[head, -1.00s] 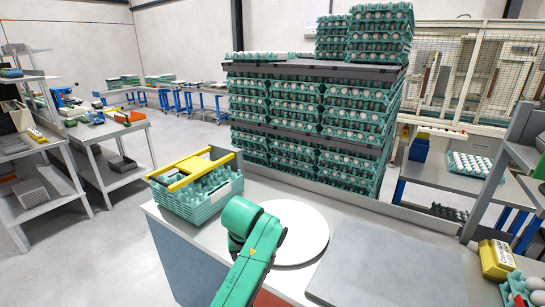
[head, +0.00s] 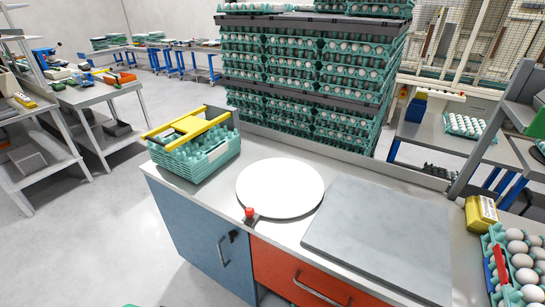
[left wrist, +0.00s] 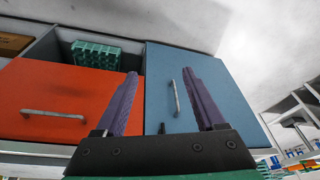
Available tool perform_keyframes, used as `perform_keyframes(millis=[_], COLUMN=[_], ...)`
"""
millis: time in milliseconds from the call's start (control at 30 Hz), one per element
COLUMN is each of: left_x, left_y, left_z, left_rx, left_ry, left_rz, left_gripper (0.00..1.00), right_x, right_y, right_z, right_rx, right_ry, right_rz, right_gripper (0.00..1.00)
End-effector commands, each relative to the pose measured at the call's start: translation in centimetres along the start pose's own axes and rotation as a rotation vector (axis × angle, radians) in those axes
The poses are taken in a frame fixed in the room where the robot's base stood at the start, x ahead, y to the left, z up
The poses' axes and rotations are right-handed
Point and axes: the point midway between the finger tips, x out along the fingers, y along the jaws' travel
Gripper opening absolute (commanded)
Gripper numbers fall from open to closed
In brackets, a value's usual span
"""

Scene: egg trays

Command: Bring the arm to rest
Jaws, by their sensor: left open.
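My left gripper (left wrist: 160,74) shows in the left wrist view with its two purple fingers spread apart and nothing between them. It faces the front of the counter, with the blue door (left wrist: 205,105) and the orange drawer (left wrist: 60,105) beyond the fingers. In the head view the left gripper is out of sight; only a sliver of green shows at the bottom edge. My right gripper is in neither view.
The counter holds a stack of green egg trays (head: 205,160) with a yellow frame, a white round disc (head: 280,187), a red button (head: 249,212) and a grey slab (head: 385,235). A tray of eggs (head: 490,240) is at right. Stacked egg trays (head: 300,90) stand behind.

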Motion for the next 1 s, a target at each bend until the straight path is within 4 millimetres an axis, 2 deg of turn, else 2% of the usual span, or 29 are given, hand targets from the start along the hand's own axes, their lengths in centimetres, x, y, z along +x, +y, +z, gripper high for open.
perform_keyframes(millis=[167, 267, 367, 467, 567, 600, 700, 800, 900, 1000], left_x=[5.7, 9.2, 13.1, 17.7, 22.2, 23.6, 25.5, 25.9, 26.0, 26.0], left_y=[0.3, 0.5, 0.8, 1.0, 1.4, 1.4, 1.5, 1.5, 1.4, 1.4], left_z=[1.6, 3.1, 5.5, 9.3, 15.1, 17.8, 23.5, 27.3, 28.7, 28.8], left_rx=[0.002, 0.005, 0.008, 0.013, 0.021, 0.024, 0.032, 0.037, 0.039, 0.039], left_ry=[-0.030, -0.048, -0.070, -0.100, -0.136, -0.151, -0.176, -0.192, -0.196, -0.196], left_rz=[0.006, 0.009, 0.012, 0.015, 0.019, 0.021, 0.023, 0.024, 0.025, 0.025], left_gripper=[0.72, 0.72, 0.72, 0.72, 0.72, 0.72, 0.72, 0.72, 0.72, 0.72], right_x=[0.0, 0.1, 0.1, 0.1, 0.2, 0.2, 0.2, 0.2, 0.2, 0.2], right_y=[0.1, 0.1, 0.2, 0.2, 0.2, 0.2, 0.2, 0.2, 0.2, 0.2], right_z=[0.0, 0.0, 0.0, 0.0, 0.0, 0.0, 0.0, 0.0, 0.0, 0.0], right_rx=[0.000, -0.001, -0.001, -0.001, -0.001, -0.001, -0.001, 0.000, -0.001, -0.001], right_ry=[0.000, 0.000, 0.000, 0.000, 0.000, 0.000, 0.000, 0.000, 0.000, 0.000], right_rz=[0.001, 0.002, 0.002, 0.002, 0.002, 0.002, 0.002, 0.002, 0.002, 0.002], right_gripper=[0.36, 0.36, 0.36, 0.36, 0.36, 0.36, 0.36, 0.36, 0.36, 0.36])
